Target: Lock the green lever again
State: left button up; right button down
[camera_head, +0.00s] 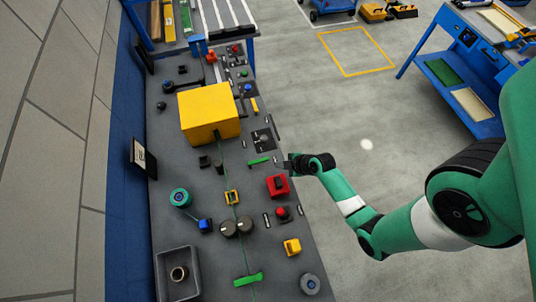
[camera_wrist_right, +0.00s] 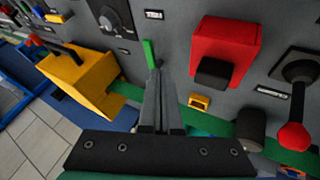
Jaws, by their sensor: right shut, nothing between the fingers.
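A short green lever (camera_head: 258,160) lies on the grey panel, right of its middle, in the head view. In the wrist view its green bar (camera_wrist_right: 149,53) stands just past my fingertips. My right gripper (camera_head: 287,164) is low over the panel, just right of the lever, with a small gap in the head view. Its fingers (camera_wrist_right: 156,80) are shut together and empty in the wrist view; they cover part of the lever's surroundings, and I cannot tell whether they touch it. Another green handle (camera_head: 248,279) lies near the panel's front. My left gripper is not in view.
A red box (camera_head: 278,186) with a black part is close in front of my right gripper. A large yellow box (camera_head: 208,112) stands to the left. A black dial plate (camera_head: 263,140) is just behind the lever. Open floor lies right of the panel.

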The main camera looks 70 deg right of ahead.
aim_at(258, 162)
jog(key=b+x, duration=0.8)
jog(key=x, duration=0.1)
jog(key=shift+f, duration=0.15)
jog(key=shift+w+f+b, duration=0.25)
jog(key=shift+b, duration=0.15)
jog(key=shift+r, duration=0.1)
